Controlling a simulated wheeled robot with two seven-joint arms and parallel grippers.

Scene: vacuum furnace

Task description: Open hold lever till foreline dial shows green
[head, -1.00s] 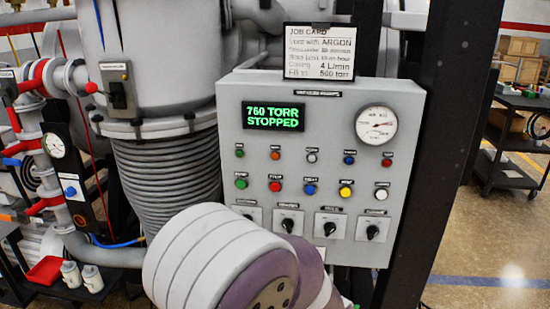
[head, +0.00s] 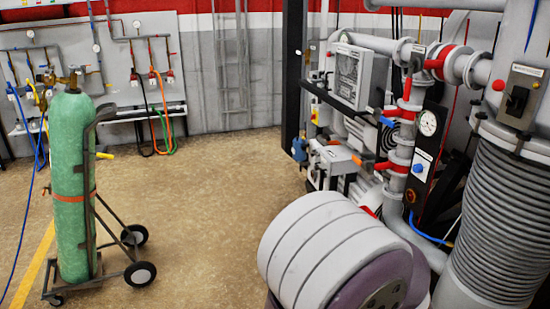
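A small round dial (head: 428,122) with a white face sits on a black upright panel (head: 413,180) beside the foreline pipework. Its needle and any green zone are too small to read. Red-handled pipe parts show next to it: a red lever (head: 437,66) at the top, and another red handle (head: 391,167) lower down. I cannot tell which is the hold lever. A grey switch box (head: 521,92) with a black toggle and a red ball knob (head: 498,85) is at the right edge. Neither of my grippers is in view.
A green gas cylinder (head: 76,190) stands on a wheeled cart (head: 113,268) at the left. Pumps and a grey box unit (head: 350,75) fill the back right. The ribbed furnace column (head: 497,225) stands at the right. The floor (head: 205,200) between cart and pumps is clear.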

